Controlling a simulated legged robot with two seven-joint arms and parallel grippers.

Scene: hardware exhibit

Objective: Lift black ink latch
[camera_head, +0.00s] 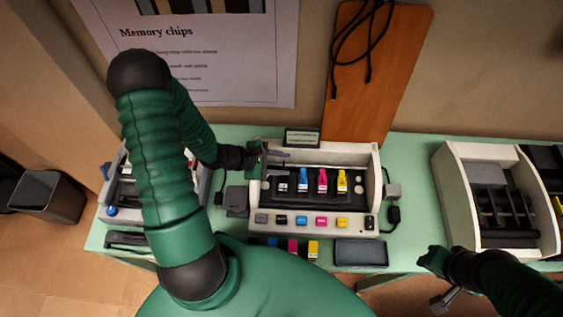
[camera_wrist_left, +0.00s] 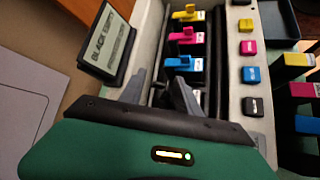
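A white printer (camera_head: 368,185) stands open on the green table with a row of ink cartridges inside. The black ink cartridge (camera_head: 283,184) is leftmost, beside the blue, magenta and yellow ones. My left gripper (camera_head: 280,158) is at the printer's back left corner, just behind the black cartridge. In the left wrist view its two grey fingers (camera_wrist_left: 158,84) are spread with nothing seen between them. The right-hand finger overlaps the black slot there, so the black latch is hidden or cannot be made out. My right gripper (camera_head: 436,261) is low at the right, away from the printer; its fingers are unclear.
Colored buttons (camera_head: 321,221) line the printer's front. Spare cartridges (camera_head: 293,247) and a dark tray (camera_head: 361,253) lie in front. Other machines (camera_head: 455,190) stand to either side.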

